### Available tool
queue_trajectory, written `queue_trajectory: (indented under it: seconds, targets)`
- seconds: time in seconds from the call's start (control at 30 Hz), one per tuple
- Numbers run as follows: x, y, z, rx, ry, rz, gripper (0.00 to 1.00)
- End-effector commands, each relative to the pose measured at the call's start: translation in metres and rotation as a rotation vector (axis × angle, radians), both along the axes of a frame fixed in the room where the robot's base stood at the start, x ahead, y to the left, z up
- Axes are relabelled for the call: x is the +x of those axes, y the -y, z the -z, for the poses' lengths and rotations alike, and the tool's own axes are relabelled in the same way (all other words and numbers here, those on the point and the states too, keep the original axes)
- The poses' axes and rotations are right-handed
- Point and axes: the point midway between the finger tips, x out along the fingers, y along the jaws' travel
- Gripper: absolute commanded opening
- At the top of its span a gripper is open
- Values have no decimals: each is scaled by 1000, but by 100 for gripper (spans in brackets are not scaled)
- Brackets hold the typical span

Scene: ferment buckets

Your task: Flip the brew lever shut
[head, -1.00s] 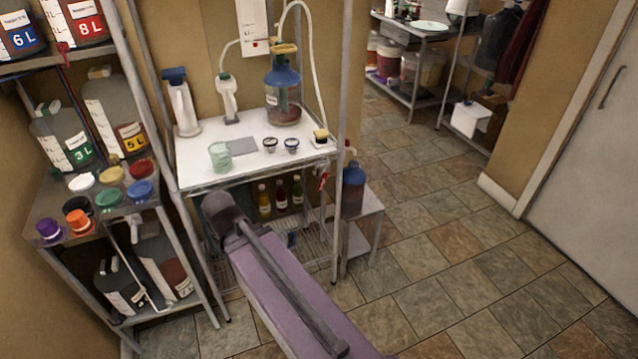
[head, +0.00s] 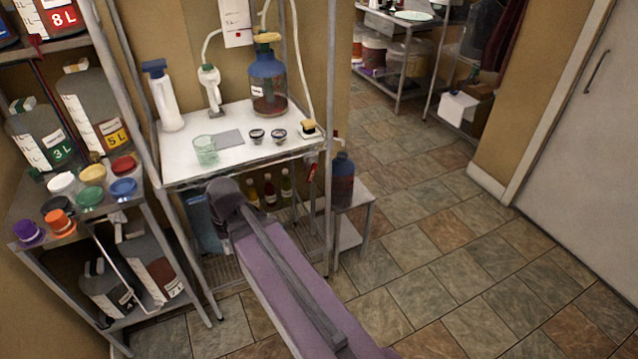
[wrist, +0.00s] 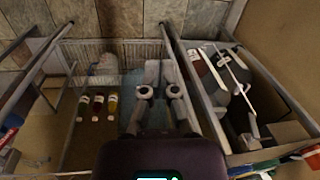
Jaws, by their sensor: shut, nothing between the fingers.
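A small red handle (head: 312,172), which may be the brew lever, hangs under the right front corner of the white table. It is too small to tell whether it is flipped open or shut. My gripper (wrist: 159,82) shows in the wrist view, shut and empty, pointing down over the lower wire shelf (wrist: 110,47). It is well apart from the red handle. My gripper is hidden in the head view behind my purple arm.
The white table (head: 176,172) carries a blue-topped jug (head: 268,90), a green cup (head: 205,151) and small dials. Several small bottles (head: 269,190) stand beneath. A side stand (head: 350,229) holds a blue bottle (head: 342,180). The tiled floor at right is clear.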

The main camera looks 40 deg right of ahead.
Motion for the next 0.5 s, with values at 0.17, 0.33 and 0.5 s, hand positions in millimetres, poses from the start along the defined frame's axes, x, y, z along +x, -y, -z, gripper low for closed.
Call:
queue_trajectory:
  seconds: [0.17,0.33,0.5]
  targets:
    - [25,20,37,141,18,101,0]
    - [49,43,60,293,46,205,0]
    - [71,73,79,446,84,306,0]
